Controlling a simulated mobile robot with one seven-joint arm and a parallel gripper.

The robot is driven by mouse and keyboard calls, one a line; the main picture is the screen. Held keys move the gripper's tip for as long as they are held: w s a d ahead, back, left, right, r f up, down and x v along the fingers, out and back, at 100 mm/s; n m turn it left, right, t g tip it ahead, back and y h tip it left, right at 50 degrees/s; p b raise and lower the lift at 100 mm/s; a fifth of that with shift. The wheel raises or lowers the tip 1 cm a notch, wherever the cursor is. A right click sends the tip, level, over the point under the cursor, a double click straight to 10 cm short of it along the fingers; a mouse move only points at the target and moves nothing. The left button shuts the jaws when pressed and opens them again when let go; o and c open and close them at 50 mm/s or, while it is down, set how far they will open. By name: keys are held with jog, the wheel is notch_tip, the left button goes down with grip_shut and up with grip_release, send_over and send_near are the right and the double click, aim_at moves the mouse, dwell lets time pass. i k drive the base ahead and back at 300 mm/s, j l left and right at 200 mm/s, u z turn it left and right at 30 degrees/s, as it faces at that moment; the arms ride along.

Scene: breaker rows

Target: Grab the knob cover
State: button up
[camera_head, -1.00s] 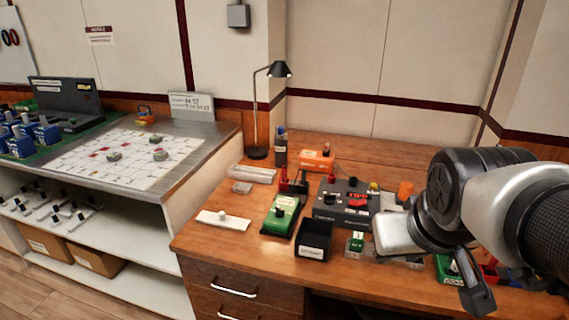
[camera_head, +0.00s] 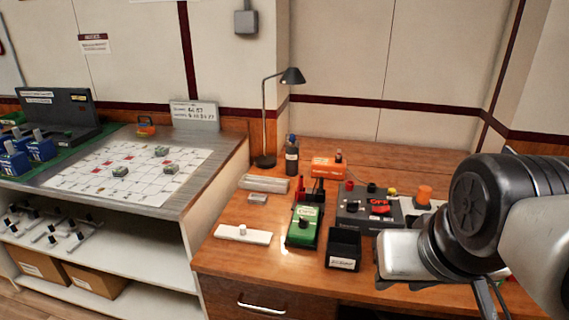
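No object here is plainly marked as the knob cover. One candidate is a white plate with a small raised knob (camera_head: 243,233), flat on the wooden desk's left part. My gripper (camera_head: 489,297) shows only as dark parts below the wrist at the lower right, cut by the frame edge. Its fingertips are not clear. It is well to the right of the white plate.
A green meter (camera_head: 304,227) and a black open bin (camera_head: 343,248) stand near the desk's front. A lamp (camera_head: 265,120) and bottle (camera_head: 292,155) stand behind. A metal-topped bench (camera_head: 215,160) is at left. My arm hides the desk's right side.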

aim_at(242, 234)
jog(key=j+z, duration=0.2)
jog(key=j, duration=0.35)
jog(key=j+z, duration=0.2)
jog(key=j, duration=0.4)
jog(key=i+j+z, duration=0.2)
jog(key=j, duration=0.3)
jog(key=j+z, duration=0.2)
jog(key=j, duration=0.3)
